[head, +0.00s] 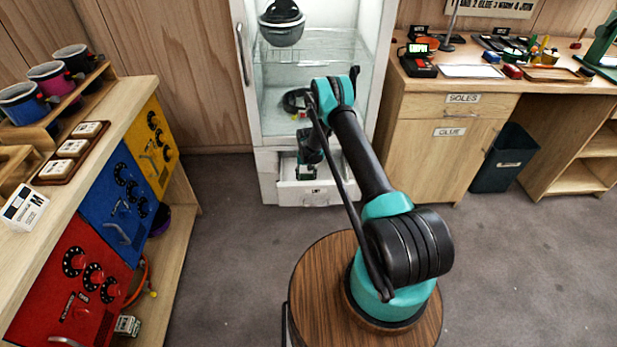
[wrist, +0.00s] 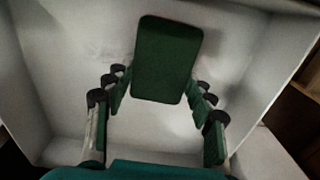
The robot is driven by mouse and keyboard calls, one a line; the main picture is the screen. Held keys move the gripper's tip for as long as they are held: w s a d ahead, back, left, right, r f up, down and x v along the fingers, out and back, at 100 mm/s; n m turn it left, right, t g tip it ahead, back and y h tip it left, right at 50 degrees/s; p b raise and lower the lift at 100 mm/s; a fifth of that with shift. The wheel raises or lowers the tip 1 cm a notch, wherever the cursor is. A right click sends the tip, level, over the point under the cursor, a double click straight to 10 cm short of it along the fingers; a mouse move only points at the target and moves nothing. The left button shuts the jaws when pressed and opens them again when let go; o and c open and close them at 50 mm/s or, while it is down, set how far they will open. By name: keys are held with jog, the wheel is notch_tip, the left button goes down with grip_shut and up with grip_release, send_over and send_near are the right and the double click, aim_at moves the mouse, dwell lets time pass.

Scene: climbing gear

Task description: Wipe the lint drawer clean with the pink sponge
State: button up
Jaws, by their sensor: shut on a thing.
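The white lint drawer (head: 310,196) is pulled out at the bottom of the white cabinet in the head view. Its pale floor and side walls (wrist: 45,75) fill the wrist view. My gripper (wrist: 160,88) points down into the drawer and is shut on a green rounded block (wrist: 166,58), which sits between the fingers. No pink face shows on this block, and I see no other sponge. A faint grey patch shows on the drawer floor by the block; I cannot tell whether it is lint or shadow. Whether the block touches the floor is unclear.
The open white cabinet (head: 257,85) stands above the drawer, with a dark helmet-like bowl (head: 282,30) on its upper shelf. A wooden desk (head: 440,150) and dark bin (head: 503,160) are on the right. A shelf unit (head: 120,95) is on the left.

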jog(key=shift+d, duration=0.1)
jog(key=shift+d+f, duration=0.15)
jog(key=shift+d, duration=1.65)
jog(key=shift+d+f, duration=0.15)
jog(key=shift+d, duration=1.7)
jog(key=shift+d+f, duration=0.15)
jog(key=shift+d, duration=1.65)
notch_tip(320, 180, up, 6)
jog(key=shift+r, duration=0.15)
jog(key=shift+r, duration=1.4)
